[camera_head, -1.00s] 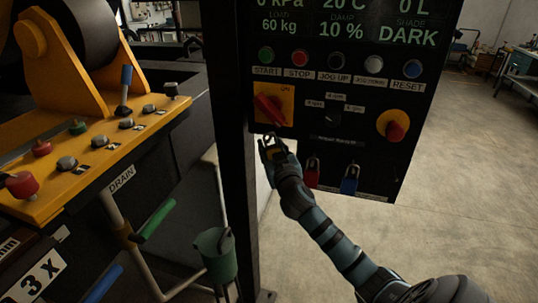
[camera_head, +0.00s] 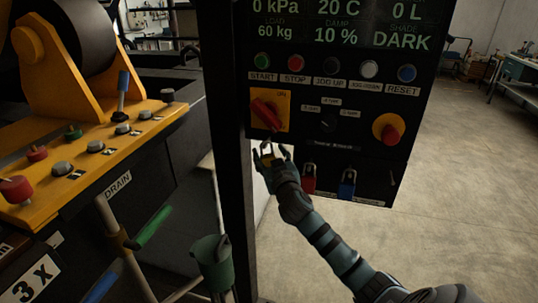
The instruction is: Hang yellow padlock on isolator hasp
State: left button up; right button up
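The yellow padlock (camera_head: 267,161) is at my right gripper (camera_head: 270,153), between its fingers, and its body is partly hidden by them. My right gripper appears shut on it. A thin shackle shows above the body, just below the isolator, a red rotary handle (camera_head: 266,113) on a yellow plate (camera_head: 284,98). The hasp is too small to make out clearly, and I cannot tell whether the shackle is through it. My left gripper is not in view.
A red padlock (camera_head: 309,183) and a blue padlock (camera_head: 347,188) hang low on the black panel (camera_head: 345,160), right of my gripper. A red emergency button (camera_head: 390,134) sits at the right. A yellow console (camera_head: 100,165) and green cup (camera_head: 214,262) stand left.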

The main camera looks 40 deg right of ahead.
jog(key=shift+w+d+f, duration=0.2)
jog(key=shift+s+a+r, duration=0.1)
jog(key=shift+s+a, duration=0.1)
jog(key=v, duration=1.1)
jog(key=shift+s, duration=0.3)
